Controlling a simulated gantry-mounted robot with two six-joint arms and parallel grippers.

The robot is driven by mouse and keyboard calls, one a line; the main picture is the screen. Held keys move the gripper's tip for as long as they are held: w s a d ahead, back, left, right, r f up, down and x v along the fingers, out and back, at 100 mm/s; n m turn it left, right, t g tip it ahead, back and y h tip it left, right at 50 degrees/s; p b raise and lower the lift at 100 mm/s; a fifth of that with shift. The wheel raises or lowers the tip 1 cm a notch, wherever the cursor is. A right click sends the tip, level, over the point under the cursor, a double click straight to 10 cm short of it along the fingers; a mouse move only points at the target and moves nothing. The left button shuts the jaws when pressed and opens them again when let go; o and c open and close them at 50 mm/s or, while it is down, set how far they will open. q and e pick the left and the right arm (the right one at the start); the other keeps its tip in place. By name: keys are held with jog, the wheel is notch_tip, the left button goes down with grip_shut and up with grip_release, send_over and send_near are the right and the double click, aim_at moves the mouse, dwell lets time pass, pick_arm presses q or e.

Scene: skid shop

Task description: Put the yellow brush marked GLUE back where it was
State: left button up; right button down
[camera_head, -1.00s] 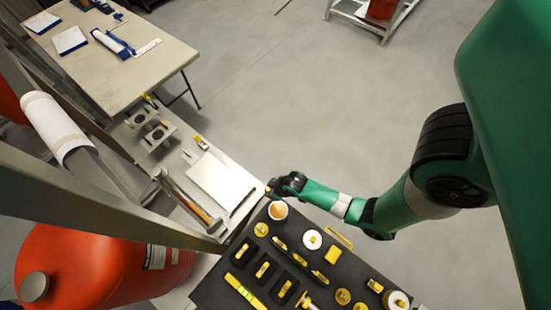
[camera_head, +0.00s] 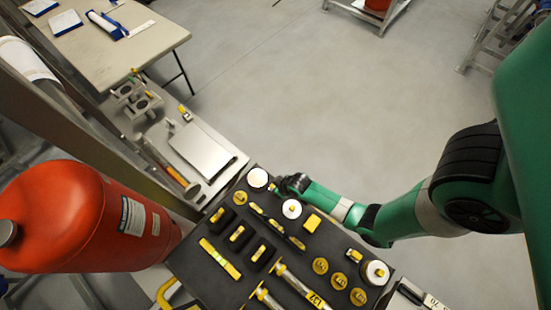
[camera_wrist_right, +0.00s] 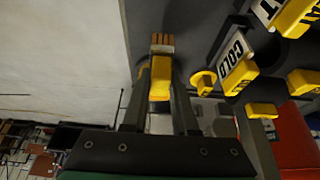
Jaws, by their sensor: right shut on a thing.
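In the right wrist view a yellow brush (camera_wrist_right: 160,85) with brown-orange bristles sits upright between the fingers of my right gripper (camera_wrist_right: 160,72), which is shut on it. No GLUE lettering can be read on the side I see. In the head view my right gripper (camera_head: 284,185) is at the upper right edge of the black tool tray (camera_head: 222,275), close to a white round pot (camera_head: 258,177). The brush is too small to make out there. My left gripper is not in view.
The tray holds several yellow-marked tools, yellow discs (camera_head: 320,266) and another white pot (camera_head: 292,208). A bench with a metal plate (camera_head: 200,150) adjoins the tray; a red tank (camera_head: 80,215) stands left.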

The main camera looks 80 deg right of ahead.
jog(key=shift+f+b, duration=0.65)
jog(key=shift+f, duration=1.05)
jog(key=shift+f, duration=0.15)
jog(key=c, duration=0.7)
grip_release()
jog(key=shift+s+r, duration=0.1)
jog(key=shift+r, duration=0.25)
jog(key=p+v, duration=0.6)
jog(key=v, duration=0.5)
jog(key=shift+s+a+r+p, duration=0.1)
jog(key=shift+a+r+p, duration=0.05)
jog(key=shift+r+p, duration=0.2)
